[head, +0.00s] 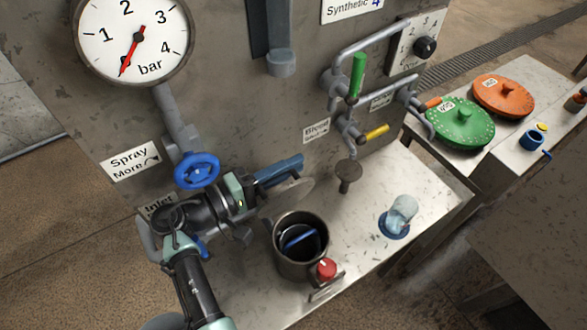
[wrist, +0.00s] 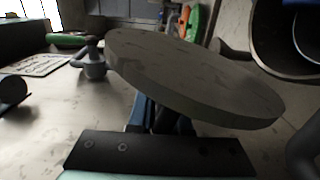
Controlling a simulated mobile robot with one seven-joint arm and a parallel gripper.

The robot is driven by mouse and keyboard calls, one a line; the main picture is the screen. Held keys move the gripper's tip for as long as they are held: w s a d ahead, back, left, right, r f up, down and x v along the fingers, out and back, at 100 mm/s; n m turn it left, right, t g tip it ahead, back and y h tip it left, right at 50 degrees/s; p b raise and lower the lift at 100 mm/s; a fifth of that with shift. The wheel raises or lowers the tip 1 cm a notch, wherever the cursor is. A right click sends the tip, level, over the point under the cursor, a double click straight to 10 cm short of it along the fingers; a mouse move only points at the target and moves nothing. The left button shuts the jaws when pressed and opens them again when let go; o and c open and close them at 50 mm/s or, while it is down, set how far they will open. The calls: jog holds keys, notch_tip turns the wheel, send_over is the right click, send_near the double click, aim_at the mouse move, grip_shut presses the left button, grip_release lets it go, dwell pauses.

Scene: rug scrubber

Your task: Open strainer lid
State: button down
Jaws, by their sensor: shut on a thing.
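The strainer (head: 275,254) is a dark metal pot on the steel bench, its mouth uncovered, with a blue bar inside. Its round grey lid (head: 296,193) is up off the mouth, tilted, behind the pot in the head view. In the wrist view the lid (wrist: 190,75) is a broad disc across the middle, and the strainer (wrist: 262,35) is at upper right. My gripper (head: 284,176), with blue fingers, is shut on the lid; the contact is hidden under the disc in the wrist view. Whether a hinge joins lid and pot cannot be told.
A red knob (head: 326,268) is at the pot's front right. A blue valve wheel (head: 197,170) and pressure gauge (head: 133,38) are on the panel close to my arm.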

jog(key=shift+w+a+n, duration=0.2)
jog(key=shift+w+n, duration=0.1)
jog(key=shift+n, duration=0.1)
jog(key=c, duration=0.9)
grip_release()
jog(key=shift+s+f, duration=0.1)
jog(key=b+v, duration=0.1)
jog(key=v, duration=0.6)
jog(key=shift+s+a, duration=0.1)
jog(key=shift+a, duration=0.1)
